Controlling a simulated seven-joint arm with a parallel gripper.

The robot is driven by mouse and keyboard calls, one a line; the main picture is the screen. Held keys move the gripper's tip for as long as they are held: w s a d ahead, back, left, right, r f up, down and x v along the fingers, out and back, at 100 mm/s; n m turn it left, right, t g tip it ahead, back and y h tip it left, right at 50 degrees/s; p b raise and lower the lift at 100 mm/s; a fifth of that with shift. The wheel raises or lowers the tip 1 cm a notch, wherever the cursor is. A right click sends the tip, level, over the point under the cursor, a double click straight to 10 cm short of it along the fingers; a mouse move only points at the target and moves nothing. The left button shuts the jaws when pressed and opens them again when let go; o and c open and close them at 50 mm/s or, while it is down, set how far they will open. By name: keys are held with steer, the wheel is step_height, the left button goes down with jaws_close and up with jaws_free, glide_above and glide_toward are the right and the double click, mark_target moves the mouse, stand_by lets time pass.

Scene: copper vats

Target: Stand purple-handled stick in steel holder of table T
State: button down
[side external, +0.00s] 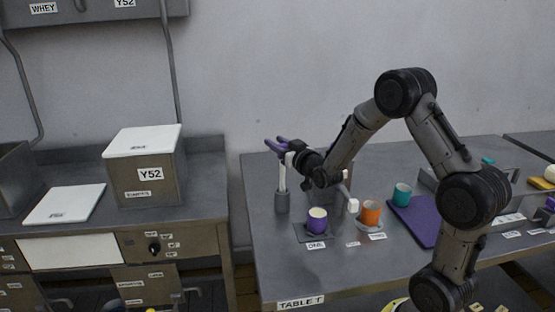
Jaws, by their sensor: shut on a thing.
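The purple-handled stick (272,146) shows its purple part at the left of my gripper (291,157), near the back left of table T. My gripper is shut on it, tilted down to the left, with the jaws partly hiding it. The steel holder (282,202) is a small grey cylinder standing on the table below the jaws. A pale upright shaft (282,176) rises from the holder toward the purple part. I cannot tell whether this shaft belongs to the held stick or stands separately.
A purple cup (317,222), an orange cup (371,213) and a teal cup (402,194) stand right of the holder. A grey bar with a white block (353,205) shows below my wrist. The table's front left (275,265) is clear.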

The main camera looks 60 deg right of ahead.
mark_target(282, 172)
steer(key=shift+f, duration=2)
steer(key=c, duration=0.5)
jaws_free()
